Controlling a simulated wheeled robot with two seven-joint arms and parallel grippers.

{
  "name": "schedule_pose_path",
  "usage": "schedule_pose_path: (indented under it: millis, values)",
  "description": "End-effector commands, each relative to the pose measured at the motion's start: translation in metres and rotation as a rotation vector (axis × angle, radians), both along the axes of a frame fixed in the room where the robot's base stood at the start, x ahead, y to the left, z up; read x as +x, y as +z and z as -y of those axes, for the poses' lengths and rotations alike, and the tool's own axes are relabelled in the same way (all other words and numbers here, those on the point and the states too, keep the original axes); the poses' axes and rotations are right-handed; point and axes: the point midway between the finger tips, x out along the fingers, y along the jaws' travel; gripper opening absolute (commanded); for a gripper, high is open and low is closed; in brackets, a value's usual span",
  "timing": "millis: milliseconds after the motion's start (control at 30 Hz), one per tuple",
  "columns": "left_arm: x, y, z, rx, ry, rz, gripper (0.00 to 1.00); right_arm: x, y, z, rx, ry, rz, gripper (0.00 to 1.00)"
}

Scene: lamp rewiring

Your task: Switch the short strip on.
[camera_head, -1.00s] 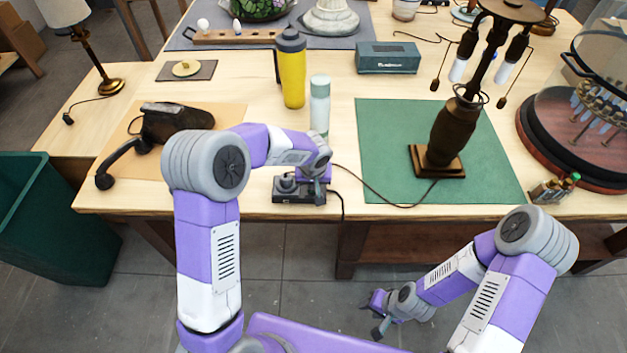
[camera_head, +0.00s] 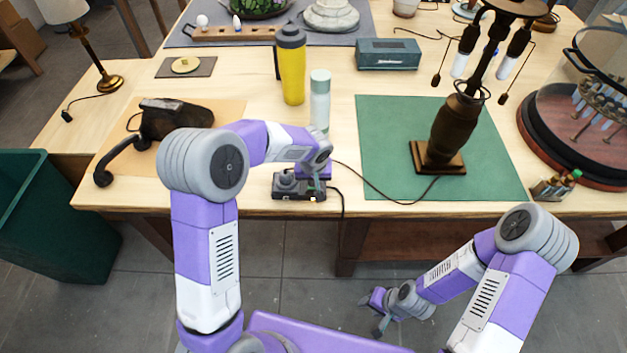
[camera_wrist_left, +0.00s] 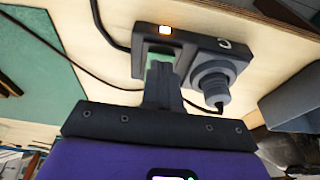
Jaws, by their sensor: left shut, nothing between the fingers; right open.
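The short strip (camera_head: 290,194) is a dark grey block at the table's front edge, left of the green mat. In the head view my left gripper (camera_head: 315,182) partly hides the strip. My right gripper (camera_head: 376,314) is open, low in front of the table.
A white-green bottle (camera_head: 320,100) and a yellow bottle (camera_head: 292,70) stand just behind the strip. A dark cord (camera_head: 378,190) runs to the lamp (camera_head: 452,130) on the green mat (camera_head: 385,130). A black handset-like device (camera_head: 172,118) lies to the left.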

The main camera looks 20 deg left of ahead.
Motion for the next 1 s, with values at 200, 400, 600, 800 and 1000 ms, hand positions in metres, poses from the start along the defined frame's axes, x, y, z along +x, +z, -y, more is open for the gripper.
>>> schedule_pose_path:
  millis: [200,400,600,800,1000]
  values:
    - [0.000,0.003,0.000,0.001,-0.001,0.000,0.00,0.000,0.002,0.000,0.000,0.000,0.000,0.43]
    - [0.000,0.005,0.000,0.001,-0.001,0.000,0.00,0.000,0.002,0.000,0.000,0.000,0.000,0.43]
    - [-0.001,0.029,0.001,0.001,-0.002,0.002,0.00,0.000,0.016,0.000,0.000,0.000,0.000,0.43]
    - [-0.015,0.071,0.005,-0.001,-0.004,0.005,0.00,0.000,0.025,0.000,0.000,0.000,0.000,0.43]
    - [-0.034,0.107,0.009,-0.001,-0.002,0.003,0.00,0.000,0.027,0.000,0.000,0.000,0.000,0.43]
